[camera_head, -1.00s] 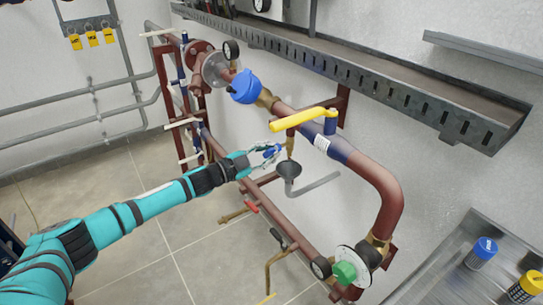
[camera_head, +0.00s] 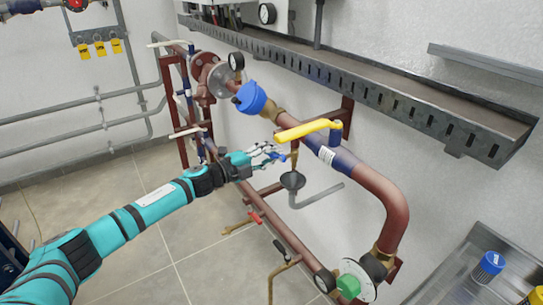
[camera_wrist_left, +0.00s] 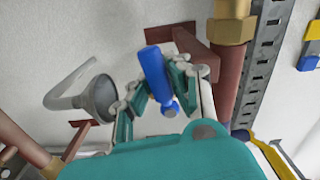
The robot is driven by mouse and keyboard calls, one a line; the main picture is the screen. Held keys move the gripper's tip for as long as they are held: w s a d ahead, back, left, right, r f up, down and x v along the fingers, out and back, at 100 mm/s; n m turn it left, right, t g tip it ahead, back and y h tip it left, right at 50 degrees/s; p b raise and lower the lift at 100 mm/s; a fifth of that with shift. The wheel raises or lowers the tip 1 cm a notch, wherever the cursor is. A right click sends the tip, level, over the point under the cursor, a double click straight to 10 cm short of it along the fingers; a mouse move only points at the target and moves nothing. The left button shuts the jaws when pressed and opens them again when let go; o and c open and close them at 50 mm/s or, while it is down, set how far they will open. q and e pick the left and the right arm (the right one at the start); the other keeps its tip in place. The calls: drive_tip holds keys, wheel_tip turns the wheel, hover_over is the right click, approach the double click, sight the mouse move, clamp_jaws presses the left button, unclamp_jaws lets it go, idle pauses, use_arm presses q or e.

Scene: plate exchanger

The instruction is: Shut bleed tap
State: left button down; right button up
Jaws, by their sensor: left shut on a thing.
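The bleed tap's blue handle (camera_head: 281,157) sits just above the grey funnel (camera_head: 292,180), under the main pipe. My left gripper (camera_head: 268,153) reaches it from the left and is shut on it. In the left wrist view the blue handle (camera_wrist_left: 154,68) stands between the teal fingers (camera_wrist_left: 152,88), tilted slightly, with its upper end sticking out beyond them. The funnel (camera_wrist_left: 97,97) is left of the fingers there. The tap's body is mostly hidden by the fingers. My right gripper is not in view.
A red-handled valve (camera_head: 255,217) is below. A slotted metal tray (camera_head: 400,103) runs along the wall.

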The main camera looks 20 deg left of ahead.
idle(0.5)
use_arm(q)
drive_tip(key=c, duration=1.2)
unclamp_jaws()
drive_tip(key=v, duration=0.8)
drive_tip(key=shift+c, duration=0.3)
